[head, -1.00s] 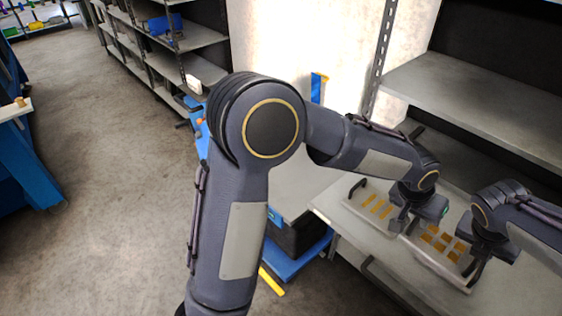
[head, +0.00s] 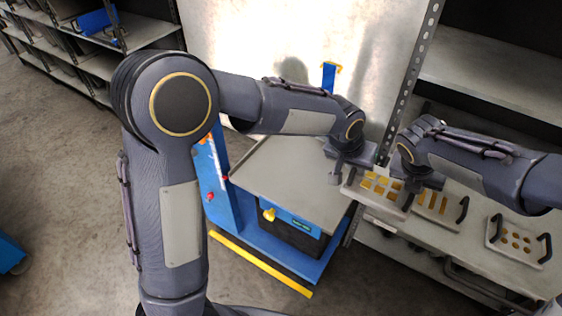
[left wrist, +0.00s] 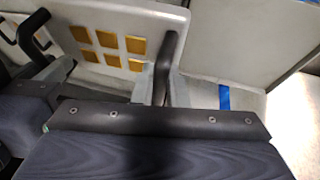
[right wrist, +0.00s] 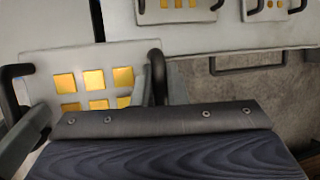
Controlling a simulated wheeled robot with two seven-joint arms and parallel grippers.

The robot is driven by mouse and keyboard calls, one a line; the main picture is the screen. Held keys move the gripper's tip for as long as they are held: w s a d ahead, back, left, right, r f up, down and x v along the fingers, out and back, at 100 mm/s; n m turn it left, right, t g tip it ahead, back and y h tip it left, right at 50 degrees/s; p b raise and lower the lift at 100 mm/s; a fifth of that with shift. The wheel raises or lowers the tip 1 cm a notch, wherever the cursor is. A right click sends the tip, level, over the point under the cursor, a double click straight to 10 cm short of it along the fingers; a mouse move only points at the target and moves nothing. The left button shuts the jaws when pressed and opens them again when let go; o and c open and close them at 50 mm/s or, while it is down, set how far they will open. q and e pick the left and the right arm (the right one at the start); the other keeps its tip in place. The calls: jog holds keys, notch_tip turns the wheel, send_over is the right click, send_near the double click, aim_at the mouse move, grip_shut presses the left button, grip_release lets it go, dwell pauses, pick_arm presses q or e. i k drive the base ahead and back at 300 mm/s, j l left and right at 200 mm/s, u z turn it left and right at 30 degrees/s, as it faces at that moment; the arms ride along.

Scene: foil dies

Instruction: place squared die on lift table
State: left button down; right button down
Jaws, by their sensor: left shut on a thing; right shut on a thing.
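The squared die (head: 378,187) is a pale plate with several gold square openings and a black handle at each end. It lies between my two grippers, near the right edge of the lift table's grey top (head: 290,175). My left gripper (head: 338,178) is shut on its left handle; that handle shows close up in the left wrist view (left wrist: 165,62). My right gripper (head: 413,187) is shut on its right handle, seen in the right wrist view (right wrist: 156,75). The die looks roughly level. I cannot tell its height above the surface below.
A die with bar openings (head: 446,209) and a die with round openings (head: 518,229) lie on the shelf at the right. A steel upright (head: 413,80) stands behind my grippers. The lift table's visible top is clear, with a blue post (head: 329,78) beyond it.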

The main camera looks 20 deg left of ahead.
aim_at(301, 170)
jog(key=i+j, duration=0.1)
jog(key=j, duration=0.25)
jog(key=i+j, duration=0.15)
jog(key=j, duration=0.2)
jog(key=i+j, duration=0.1)
jog(key=j, duration=0.2)
jog(key=i+j, duration=0.15)
jog(key=j, duration=0.2)
jog(key=i, duration=0.4)
